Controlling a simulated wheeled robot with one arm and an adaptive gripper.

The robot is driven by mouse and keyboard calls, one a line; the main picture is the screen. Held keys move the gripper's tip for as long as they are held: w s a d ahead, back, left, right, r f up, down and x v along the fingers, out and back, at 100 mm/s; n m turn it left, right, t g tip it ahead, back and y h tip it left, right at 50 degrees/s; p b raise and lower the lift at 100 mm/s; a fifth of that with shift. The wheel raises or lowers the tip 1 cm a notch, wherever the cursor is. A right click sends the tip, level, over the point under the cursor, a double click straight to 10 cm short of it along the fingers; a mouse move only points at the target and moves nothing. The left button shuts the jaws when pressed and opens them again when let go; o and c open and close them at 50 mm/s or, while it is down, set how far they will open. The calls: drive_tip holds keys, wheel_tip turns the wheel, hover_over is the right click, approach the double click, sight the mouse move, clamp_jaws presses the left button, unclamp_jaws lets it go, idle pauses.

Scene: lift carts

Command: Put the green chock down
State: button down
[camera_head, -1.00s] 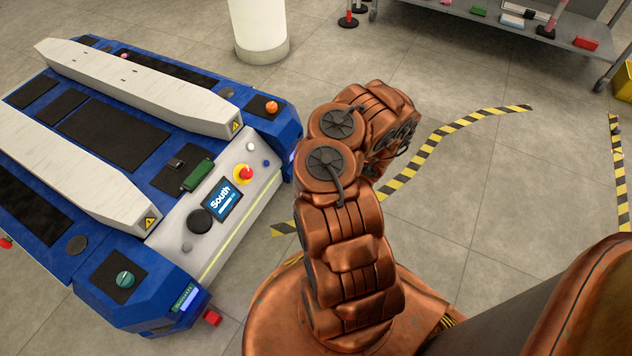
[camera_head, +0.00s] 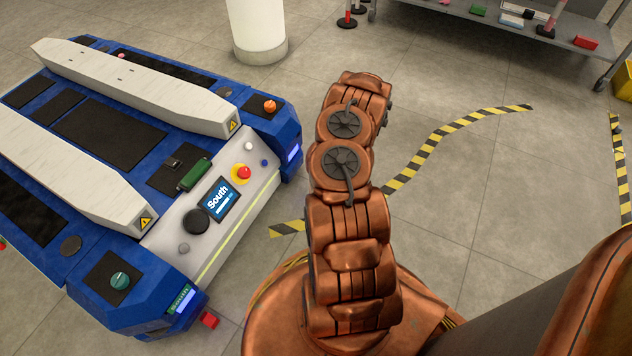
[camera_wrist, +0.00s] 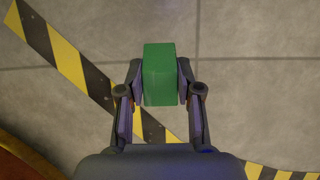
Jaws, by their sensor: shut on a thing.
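The green chock (camera_wrist: 160,75) is a small green block in the wrist view. My gripper (camera_wrist: 160,85) is shut on it, one finger against each side. Grey floor tiles and yellow-black tape show beyond the chock. The chock and my gripper are hidden behind my arm in the head view.
A blue lift cart (camera_head: 165,115) labelled South, with two pale forks, stands at the left. Yellow-black floor tape (camera_head: 425,150) curves across the floor. A white pillar (camera_head: 258,30) stands at the back. A grey shelf (camera_head: 545,30) with small items stands at the back right.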

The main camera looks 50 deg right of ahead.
drive_tip(key=shift+w+d+f+b, duration=0.1)
drive_tip(key=shift+w+d, duration=0.25)
drive_tip(key=shift+w, duration=0.25)
drive_tip(key=shift+w+d+f+b, duration=0.15)
drive_tip(key=shift+w+d, duration=0.2)
drive_tip(key=shift+w, duration=0.25)
drive_tip(key=shift+w+d+r+b, duration=0.1)
drive_tip(key=shift+w+d, duration=0.25)
drive_tip(key=shift+w, duration=0.25)
drive_tip(key=shift+w+d+f, duration=0.15)
drive_tip(key=shift+w+d, duration=0.05)
drive_tip(key=shift+w, duration=0.45)
wheel_tip(320, 180, down, 3)
drive_tip(key=shift+b, duration=1)
drive_tip(key=shift+f, duration=0.2)
drive_tip(key=shift+f, duration=0.15)
drive_tip(key=c, duration=0.8)
unclamp_jaws()
drive_tip(key=shift+o, duration=0.2)
